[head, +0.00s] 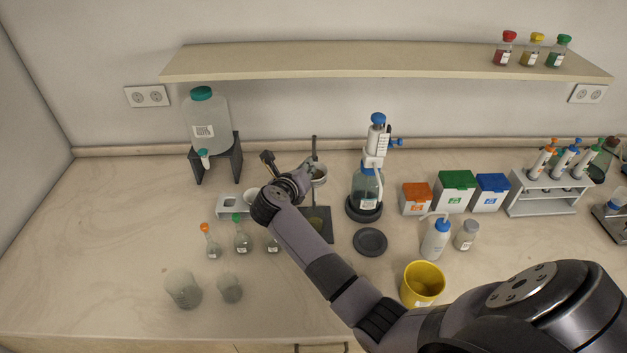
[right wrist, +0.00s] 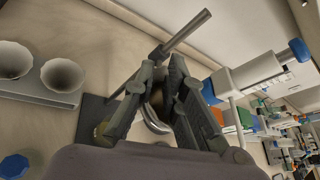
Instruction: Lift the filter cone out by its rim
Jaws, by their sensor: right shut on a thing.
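My right gripper (head: 306,170) reaches in over the stand in the middle of the bench. In the right wrist view its two fingers (right wrist: 163,72) are closed in on the rim of the filter cone (right wrist: 155,112). The stand's dark base (head: 319,226) is below. The fingers hide much of the cone, and I cannot tell whether it is clear of its support. My left gripper is out of view.
A white holder (head: 228,210) with white cups (right wrist: 64,75) stands left of the stand. Small flasks (head: 242,240) stand in front of it. A dispenser bottle (head: 367,187) stands to the right. A yellow bin (head: 421,285) is near my right arm.

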